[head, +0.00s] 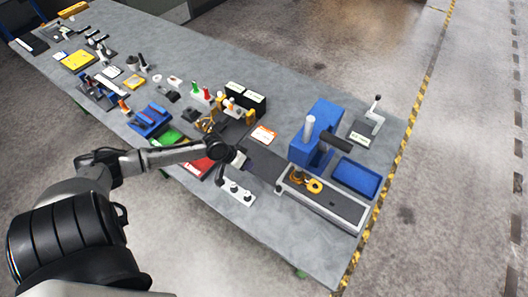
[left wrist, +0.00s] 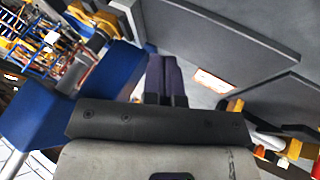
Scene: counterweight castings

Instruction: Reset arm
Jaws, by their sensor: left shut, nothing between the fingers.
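My left arm comes in from the left in the head view and reaches over the near edge of the long grey workbench (head: 290,232). My left gripper (head: 239,159) is above the bench, beside a white block with black knobs (head: 236,192). In the left wrist view the two dark fingers of the left gripper (left wrist: 166,76) lie side by side, shut, with nothing between them. Whether the gripper touches anything below is hidden. My right gripper is not in view.
A blue press (head: 318,140) and a blue tray (head: 357,177) stand at the bench's right end. Several small tools and fixtures crowd its left and middle. An orange-and-white card (head: 263,135) lies near the gripper. Yellow-black tape (head: 408,122) marks the floor beyond.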

